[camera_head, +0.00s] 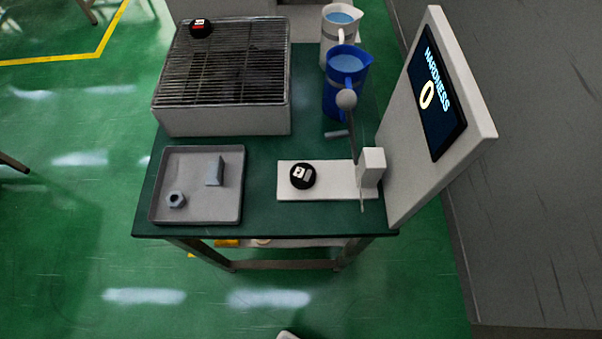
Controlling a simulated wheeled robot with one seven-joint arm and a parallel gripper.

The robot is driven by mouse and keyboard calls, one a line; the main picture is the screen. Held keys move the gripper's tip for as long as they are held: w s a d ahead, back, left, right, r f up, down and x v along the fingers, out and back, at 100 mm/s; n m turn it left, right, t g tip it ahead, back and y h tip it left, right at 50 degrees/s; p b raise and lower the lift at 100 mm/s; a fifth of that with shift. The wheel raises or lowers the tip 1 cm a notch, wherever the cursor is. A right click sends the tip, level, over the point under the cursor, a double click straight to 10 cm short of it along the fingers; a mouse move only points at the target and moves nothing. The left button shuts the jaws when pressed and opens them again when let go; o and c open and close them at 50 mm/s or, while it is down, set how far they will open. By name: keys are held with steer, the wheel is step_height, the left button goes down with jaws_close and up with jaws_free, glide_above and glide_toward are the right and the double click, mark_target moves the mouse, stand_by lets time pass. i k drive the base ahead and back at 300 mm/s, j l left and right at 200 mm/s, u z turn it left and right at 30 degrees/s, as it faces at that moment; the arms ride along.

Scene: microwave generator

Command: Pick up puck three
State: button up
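Two round black pucks are in view. One puck (303,176) with a white and grey marking lies on the white base plate (335,193) of the hardness tester. The other puck (201,28) with a red and white marking lies at the far left corner of the wire rack on the grey box. The markings are too small to tell which puck is number three. My gripper cannot be made out. Only a small pale shape shows at the bottom edge, and I cannot tell what it is.
The green table (262,222) holds a grey tray (233,215) with a hex nut and a block, the racked box (222,122), a blue jug (343,95) and a white jug (331,35). The tester's lever (347,100) and tall display panel (470,110) rise beside the nearer puck.

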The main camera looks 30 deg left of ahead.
mark_target(302, 174)
steer(key=k+j, duration=0.1)
steer(key=j, duration=0.25)
steer(key=k+j, duration=0.1)
steer(key=j, duration=0.25)
steer(key=k+j, duration=0.15)
steer(key=j, duration=0.2)
steer(key=k+j+z, duration=0.1)
steer(key=j, duration=0.3)
steer(key=k+j, duration=0.1)
steer(key=j, duration=0.25)
steer(key=k+j, duration=0.15)
steer(key=j, duration=0.2)
